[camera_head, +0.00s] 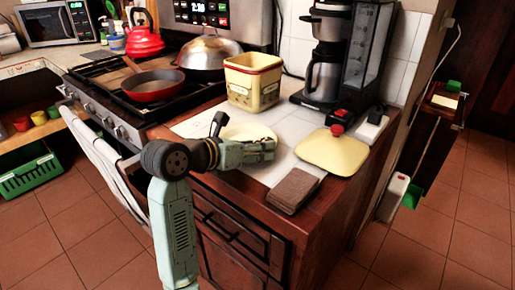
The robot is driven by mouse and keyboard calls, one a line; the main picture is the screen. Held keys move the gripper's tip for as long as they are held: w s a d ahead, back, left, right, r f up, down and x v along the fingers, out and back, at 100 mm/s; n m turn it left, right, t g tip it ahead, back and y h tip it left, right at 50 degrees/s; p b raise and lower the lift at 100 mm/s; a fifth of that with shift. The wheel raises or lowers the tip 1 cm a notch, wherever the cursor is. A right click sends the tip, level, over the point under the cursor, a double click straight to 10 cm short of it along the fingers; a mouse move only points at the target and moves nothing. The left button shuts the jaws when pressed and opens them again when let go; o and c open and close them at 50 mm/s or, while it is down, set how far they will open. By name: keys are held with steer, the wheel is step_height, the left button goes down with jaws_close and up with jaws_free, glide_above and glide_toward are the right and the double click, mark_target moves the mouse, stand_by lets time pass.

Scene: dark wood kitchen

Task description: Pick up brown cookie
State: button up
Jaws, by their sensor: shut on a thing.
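My gripper (270,149) is low over the counter, at the front right part of a pale cream plate (238,131). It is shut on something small. A small dark brown patch shows at its fingers, which fits the brown cookie, but the fingers hide most of it and its shape is unclear. My forearm and wrist cover the front left of the plate. I cannot tell whether the held thing still touches the plate.
A yellow square canister (253,82) stands open behind the plate. Its yellow lid (333,151) lies to the right. A brown folded cloth or block (293,190) is at the counter's front edge. A coffee maker (325,65) stands behind; a red pan (152,87) is left.

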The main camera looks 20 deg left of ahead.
steer(key=shift+r, duration=0.15)
steer(key=shift+r, duration=0.65)
step_height(320, 180, up, 2)
steer(key=shift+a+r+b, duration=0.1)
steer(key=shift+b, duration=0.45)
steer(key=s+a+r+b, duration=0.1)
steer(key=s+a+b, duration=0.2)
steer(key=s+a, duration=0.7)
steer(key=shift+s+a, duration=0.3)
steer(key=shift+a, duration=0.65)
steer(key=shift+r, duration=0.15)
